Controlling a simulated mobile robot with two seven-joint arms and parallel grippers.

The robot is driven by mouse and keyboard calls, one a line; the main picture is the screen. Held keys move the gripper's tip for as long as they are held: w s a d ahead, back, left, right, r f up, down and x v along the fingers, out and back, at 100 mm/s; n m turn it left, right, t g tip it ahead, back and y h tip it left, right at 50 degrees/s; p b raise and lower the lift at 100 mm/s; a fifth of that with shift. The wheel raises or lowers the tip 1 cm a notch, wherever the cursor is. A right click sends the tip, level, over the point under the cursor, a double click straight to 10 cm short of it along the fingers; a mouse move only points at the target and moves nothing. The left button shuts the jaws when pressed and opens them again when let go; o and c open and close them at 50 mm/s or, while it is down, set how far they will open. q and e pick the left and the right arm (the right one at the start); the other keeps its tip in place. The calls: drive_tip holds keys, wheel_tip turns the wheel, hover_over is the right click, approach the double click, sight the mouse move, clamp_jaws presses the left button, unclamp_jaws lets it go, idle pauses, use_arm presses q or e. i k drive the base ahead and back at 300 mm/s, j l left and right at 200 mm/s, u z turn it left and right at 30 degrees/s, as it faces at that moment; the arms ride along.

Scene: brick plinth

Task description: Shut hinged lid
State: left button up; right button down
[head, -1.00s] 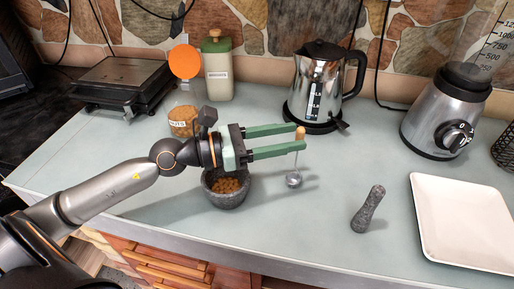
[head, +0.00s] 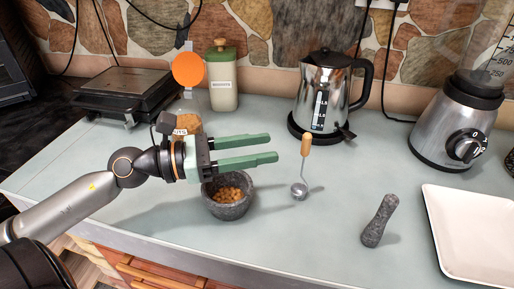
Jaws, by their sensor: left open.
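The jar (head: 187,108) stands at the back left of the counter with nuts inside. Its round orange lid (head: 188,70) stands raised at the back, open. My left gripper (head: 273,148) is open and empty, in front of the jar and over the mortar, its fingers pointing right. My wrist hides the jar's lower part. A small ladle (head: 305,147) with a wooden handle is apart from the fingertips, to their right, its metal bowl low at the counter. My right gripper is not in view.
A stone mortar (head: 228,208) holding nuts sits below the gripper. A canister (head: 222,80), grill (head: 128,95) and kettle (head: 325,95) stand behind. A pestle (head: 379,220), white tray (head: 470,235) and blender (head: 455,125) are on the right. The counter between mortar and pestle is mostly clear.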

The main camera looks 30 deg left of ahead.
sight(188, 67)
drive_tip(key=u, duration=1.4)
